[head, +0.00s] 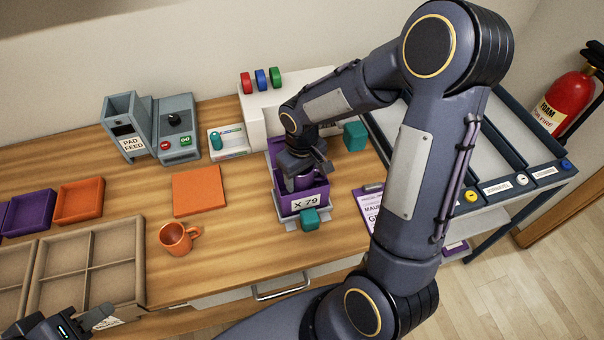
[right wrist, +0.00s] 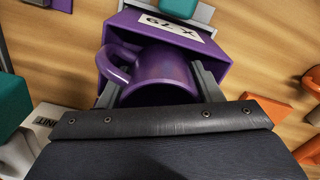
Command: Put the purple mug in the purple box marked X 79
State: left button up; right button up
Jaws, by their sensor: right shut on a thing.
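The purple box marked X 79 (head: 301,205) stands on a grey platform on the table, open at the top. My right gripper (head: 303,172) reaches down into it from above. The purple mug (head: 302,183) is between its fingers, largely hidden by the gripper in the head view. In the right wrist view the mug (right wrist: 160,78) sits between the two fingers (right wrist: 160,90) and inside the walls of the box (right wrist: 215,62), with its handle to the left. Whether its base touches the box floor is hidden. My left gripper (head: 55,328) is at the bottom left, away from both; its jaw opening is unclear.
An orange mug (head: 178,238) and an orange square mat (head: 199,190) are left of the box. Teal blocks (head: 355,136) (head: 309,219) sit close behind and in front of it. A clipboard (head: 371,200) lies to its right. A divided tray (head: 90,265) fills the left front.

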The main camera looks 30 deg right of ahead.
jog(key=o, duration=1.1)
jog(key=shift+r+p, duration=0.25)
jog(key=shift+p, duration=0.1)
jog(key=shift+r+p, duration=0.55)
jog(key=shift+r, duration=0.05)
notch_tip(320, 180, up, 11)
jog(key=s+a+r+m+t+y, duration=0.1)
jog(key=s+a+t+y, duration=0.1)
jog(key=s, duration=0.6)
jog(key=s+a+r+m+t+y, duration=0.1)
jog(key=s+a+r+m+t, duration=0.1)
jog(key=s, duration=0.6)
jog(key=shift+s+m+t+y+b, duration=0.3)
jog(key=shift+t+y+b, duration=0.1)
jog(key=shift+t, duration=0.4)
jog(key=shift+a, duration=0.1)
